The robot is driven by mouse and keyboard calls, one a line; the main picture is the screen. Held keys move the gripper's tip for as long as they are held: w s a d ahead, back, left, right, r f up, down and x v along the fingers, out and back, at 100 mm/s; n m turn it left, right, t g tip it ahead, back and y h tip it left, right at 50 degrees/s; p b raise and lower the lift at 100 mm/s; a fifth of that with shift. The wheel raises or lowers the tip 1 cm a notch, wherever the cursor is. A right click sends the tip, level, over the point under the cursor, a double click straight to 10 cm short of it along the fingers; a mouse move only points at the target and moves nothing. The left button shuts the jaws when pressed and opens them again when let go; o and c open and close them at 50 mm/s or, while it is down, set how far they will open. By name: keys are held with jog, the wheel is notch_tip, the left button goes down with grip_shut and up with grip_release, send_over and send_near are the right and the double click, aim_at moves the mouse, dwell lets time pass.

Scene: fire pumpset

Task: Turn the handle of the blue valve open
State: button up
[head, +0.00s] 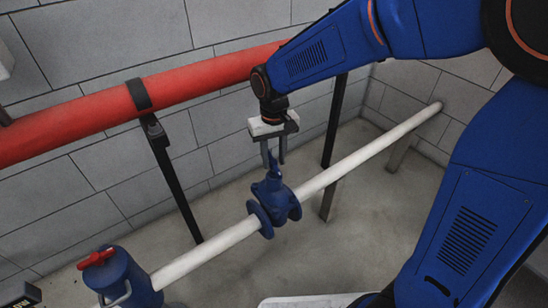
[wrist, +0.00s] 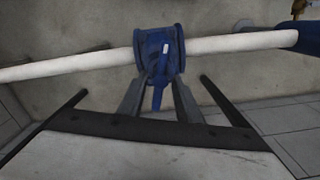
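The blue valve (head: 273,205) sits on a white pipe, and its blue handle (head: 273,168) points up toward my gripper. My gripper (head: 273,160) points down just above the valve body, with its fingers around the upper part of the handle. In the wrist view the valve (wrist: 160,42) is at top centre, and the handle (wrist: 158,95) lies between my two gripper fingers (wrist: 160,80). The fingers stand apart with a visible gap on each side of the handle, so the gripper looks open. Whether either fingertip touches the handle is hard to tell.
The white pipe (head: 350,170) runs diagonally to the back wall. A thick red pipe (head: 70,128) runs along the block wall behind, on black posts (head: 175,185). The floor around the valve is clear.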

grip_shut()
jog(key=shift+n, duration=1.7)
grip_release()
